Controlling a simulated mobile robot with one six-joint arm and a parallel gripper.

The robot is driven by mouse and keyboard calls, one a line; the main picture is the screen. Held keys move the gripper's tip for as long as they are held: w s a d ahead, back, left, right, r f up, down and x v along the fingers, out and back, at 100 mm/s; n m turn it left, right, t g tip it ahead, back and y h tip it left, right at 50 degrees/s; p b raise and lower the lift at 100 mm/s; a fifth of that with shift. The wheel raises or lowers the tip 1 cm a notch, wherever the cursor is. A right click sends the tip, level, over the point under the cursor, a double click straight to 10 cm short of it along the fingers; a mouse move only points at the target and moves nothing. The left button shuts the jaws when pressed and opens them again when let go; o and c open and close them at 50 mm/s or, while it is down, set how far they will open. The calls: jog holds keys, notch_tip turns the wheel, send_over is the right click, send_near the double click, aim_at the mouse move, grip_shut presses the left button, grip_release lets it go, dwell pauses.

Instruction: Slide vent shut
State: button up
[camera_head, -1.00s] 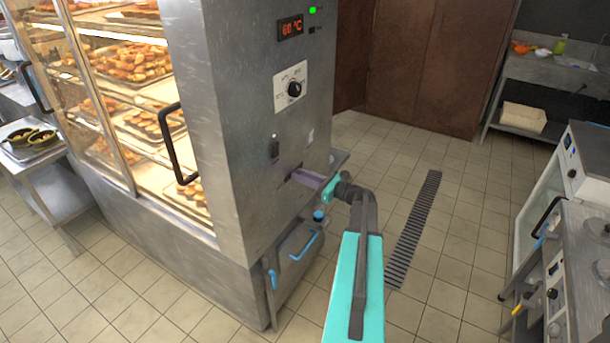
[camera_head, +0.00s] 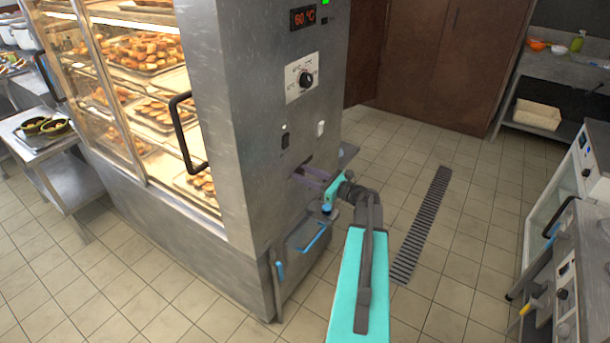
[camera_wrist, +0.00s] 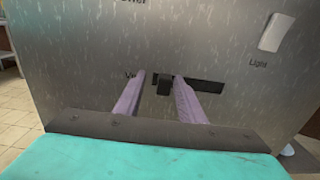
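The vent slider is a small dark tab (camera_wrist: 164,86) in a dark horizontal slot (camera_wrist: 203,83) on the steel cabinet face. The tab sits toward the left part of the slot, beside a partly hidden label that starts "Ve". My gripper (camera_wrist: 159,76) is open, with its two purple fingers on either side of the tab and gaps visible between. Whether the fingertips touch the panel I cannot tell. In the head view my gripper (camera_head: 312,176) reaches the cabinet's side face at the slot, where the fingers hide the tab.
A white Light switch (camera_wrist: 277,33) is above right of the slot. A dial (camera_head: 305,79) and a red temperature display (camera_head: 303,17) are higher up. A blue-handled door (camera_head: 303,245) is below. The glass-front cabinet door has a black handle (camera_head: 186,133).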

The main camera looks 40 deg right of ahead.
jog(key=shift+d, duration=0.15)
jog(key=shift+s, duration=0.15)
jog(key=shift+s+d, duration=0.2)
jog(key=shift+s, duration=0.35)
jog(key=b+v, duration=0.3)
jog(key=v, duration=0.9)
jog(key=shift+s, duration=0.2)
jog(key=shift+f, duration=0.1)
